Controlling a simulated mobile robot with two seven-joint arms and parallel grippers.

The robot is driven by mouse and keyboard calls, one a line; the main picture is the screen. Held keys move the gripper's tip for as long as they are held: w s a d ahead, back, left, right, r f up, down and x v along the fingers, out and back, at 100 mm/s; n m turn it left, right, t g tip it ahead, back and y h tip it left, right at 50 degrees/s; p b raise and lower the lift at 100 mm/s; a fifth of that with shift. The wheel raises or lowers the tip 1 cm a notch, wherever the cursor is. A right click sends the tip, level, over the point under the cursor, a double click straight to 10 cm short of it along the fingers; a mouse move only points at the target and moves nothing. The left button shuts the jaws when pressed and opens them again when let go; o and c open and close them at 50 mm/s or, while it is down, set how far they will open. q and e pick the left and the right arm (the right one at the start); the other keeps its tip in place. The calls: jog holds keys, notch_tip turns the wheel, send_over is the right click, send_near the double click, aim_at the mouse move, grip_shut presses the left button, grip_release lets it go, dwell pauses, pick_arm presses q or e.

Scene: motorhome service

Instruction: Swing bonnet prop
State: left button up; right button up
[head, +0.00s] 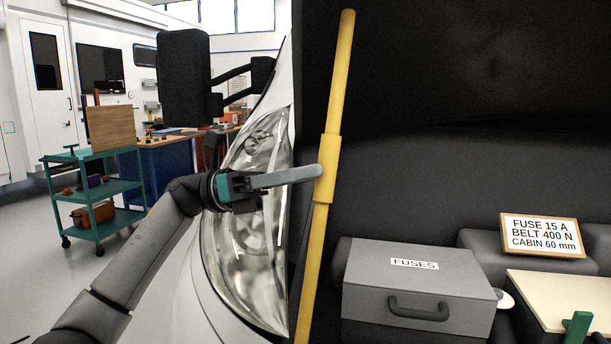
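The yellow bonnet prop (328,105) is a long rod with a thicker sleeve at its middle. It stands nearly upright, leaning slightly right at the top, in front of the dark engine bay. Its lower end runs out of the picture. My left gripper (318,173) reaches in from the left past the headlamp. A grey finger tip meets the left side of the sleeve and overlaps it. Only one finger shows clearly, so I cannot tell whether the fingers are closed around the prop. My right gripper is not in view.
A grey FUSES box (415,285) sits low right of the prop, with a framed label card (541,235) behind it. A beige board (540,290) and a green piece (577,328) are at lower right. The headlamp (255,245) and mirror (185,78) are beside my arm. A teal trolley (95,190) stands left.

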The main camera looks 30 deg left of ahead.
pick_arm(q)
jog(key=shift+o, duration=0.7)
jog(key=shift+s+a+f, duration=0.15)
jog(key=shift+a+f, duration=0.1)
jog(key=shift+f, duration=0.2)
jog(key=shift+o, duration=1)
jog(key=shift+d, duration=0.2)
jog(key=shift+f, duration=0.1)
jog(key=v, duration=1.6)
jog(key=shift+a, duration=0.15)
